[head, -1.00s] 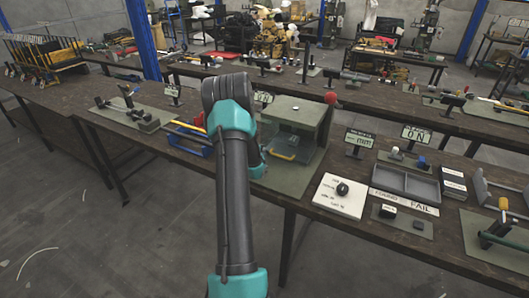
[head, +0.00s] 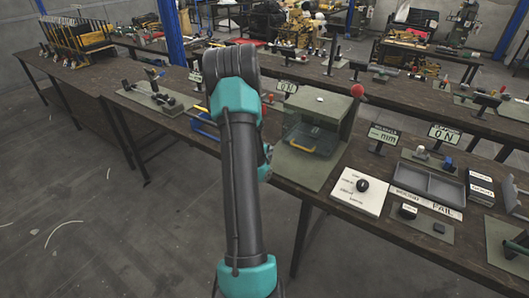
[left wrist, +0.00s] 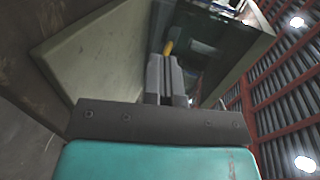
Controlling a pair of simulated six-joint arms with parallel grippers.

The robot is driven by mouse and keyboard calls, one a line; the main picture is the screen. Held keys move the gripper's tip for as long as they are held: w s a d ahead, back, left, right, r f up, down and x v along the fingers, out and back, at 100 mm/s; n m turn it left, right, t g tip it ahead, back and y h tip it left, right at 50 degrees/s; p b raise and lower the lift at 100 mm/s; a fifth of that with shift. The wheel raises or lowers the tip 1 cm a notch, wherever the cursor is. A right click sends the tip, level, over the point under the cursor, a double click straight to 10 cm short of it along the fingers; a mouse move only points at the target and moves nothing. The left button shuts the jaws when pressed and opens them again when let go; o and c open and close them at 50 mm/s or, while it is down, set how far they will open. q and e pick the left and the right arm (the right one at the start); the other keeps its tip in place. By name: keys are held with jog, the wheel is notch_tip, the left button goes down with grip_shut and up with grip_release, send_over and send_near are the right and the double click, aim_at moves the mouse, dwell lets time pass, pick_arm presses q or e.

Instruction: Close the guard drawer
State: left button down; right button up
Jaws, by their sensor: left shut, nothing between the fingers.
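The press is a green-grey box (head: 340,112) with an open front, on a green mat. Low in its front is the guard drawer (head: 322,147), a dark, see-through tray with a yellow handle (head: 303,147). How far it stands out is hard to tell. My left arm crosses the middle of the head view, with its wrist left of the drawer; the fingers are hidden there. In the left wrist view my left gripper (left wrist: 166,64) is shut and empty, pointing at the press. The yellow handle (left wrist: 168,47) shows just beyond the fingertips; contact cannot be told. My right gripper is out of view.
A red ball knob (head: 358,90) stands out at the press's upper right. A yellow-and-blue item (head: 207,132) is partly behind my arm.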

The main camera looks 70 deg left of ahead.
pick_arm(q)
jog(key=shift+v, duration=1.25)
